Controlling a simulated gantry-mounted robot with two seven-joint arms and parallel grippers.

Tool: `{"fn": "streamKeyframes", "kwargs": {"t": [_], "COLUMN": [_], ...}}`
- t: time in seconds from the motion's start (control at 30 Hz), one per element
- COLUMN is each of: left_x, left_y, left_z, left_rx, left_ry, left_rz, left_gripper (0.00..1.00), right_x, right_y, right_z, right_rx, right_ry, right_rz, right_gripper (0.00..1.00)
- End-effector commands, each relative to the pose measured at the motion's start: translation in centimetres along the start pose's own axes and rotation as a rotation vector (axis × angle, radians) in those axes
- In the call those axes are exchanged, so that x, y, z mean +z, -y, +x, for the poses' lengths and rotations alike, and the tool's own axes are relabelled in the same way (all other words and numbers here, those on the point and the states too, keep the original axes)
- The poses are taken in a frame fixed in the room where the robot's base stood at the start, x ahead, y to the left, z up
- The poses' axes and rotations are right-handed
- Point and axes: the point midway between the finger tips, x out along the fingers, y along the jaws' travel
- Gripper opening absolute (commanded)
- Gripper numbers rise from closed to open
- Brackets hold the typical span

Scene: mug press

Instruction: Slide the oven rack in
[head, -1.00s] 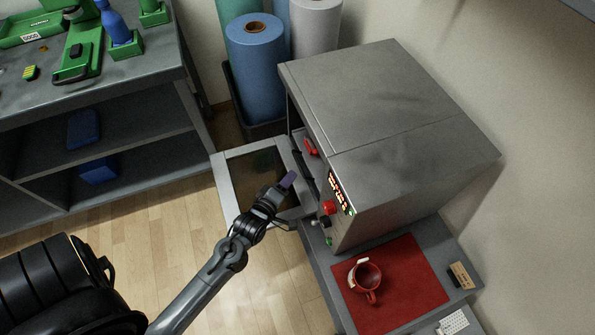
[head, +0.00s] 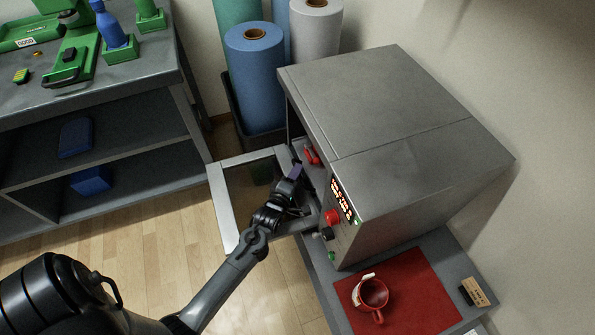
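The oven (head: 400,110) is a grey metal box on a bench at the right. Its door (head: 222,205), a pale frame with a dark glass pane, is folded down open. A red object (head: 312,155) shows in the oven mouth. The rack is hard to make out; only a dark edge shows at the opening, partly behind my gripper. My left gripper (head: 296,174) is over the open door with its fingertips at the oven mouth. I cannot tell whether its fingers are apart or touching the rack. My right gripper is not in view.
Knobs (head: 332,217) stick out from the oven front near my arm. Blue (head: 256,75) and white (head: 315,30) rolls stand behind. A workbench (head: 130,75) is at the left.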

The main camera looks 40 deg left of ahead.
Motion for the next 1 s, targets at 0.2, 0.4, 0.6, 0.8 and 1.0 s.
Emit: {"fn": "streamKeyframes", "kwargs": {"t": [0.2, 0.4, 0.6, 0.8, 1.0], "left_x": [0.0, 0.0, 0.0, 0.0, 0.0], "left_y": [0.0, 0.0, 0.0, 0.0, 0.0], "left_z": [1.8, 2.0, 2.0, 2.0, 2.0], "left_rx": [0.000, -0.001, -0.001, -0.001, -0.001], "left_ry": [0.000, 0.000, 0.000, 0.000, 0.000], "left_rz": [0.001, 0.001, 0.001, 0.001, 0.001], "left_gripper": [0.35, 0.35, 0.29, 0.00, 0.00], "right_x": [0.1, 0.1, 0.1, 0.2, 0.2], "right_y": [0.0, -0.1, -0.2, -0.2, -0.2], "right_z": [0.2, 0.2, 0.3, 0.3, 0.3], "right_rx": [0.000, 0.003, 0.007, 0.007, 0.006], "right_ry": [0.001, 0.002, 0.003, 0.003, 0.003], "right_rz": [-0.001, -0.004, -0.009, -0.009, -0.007], "right_gripper": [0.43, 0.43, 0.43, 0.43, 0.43]}}
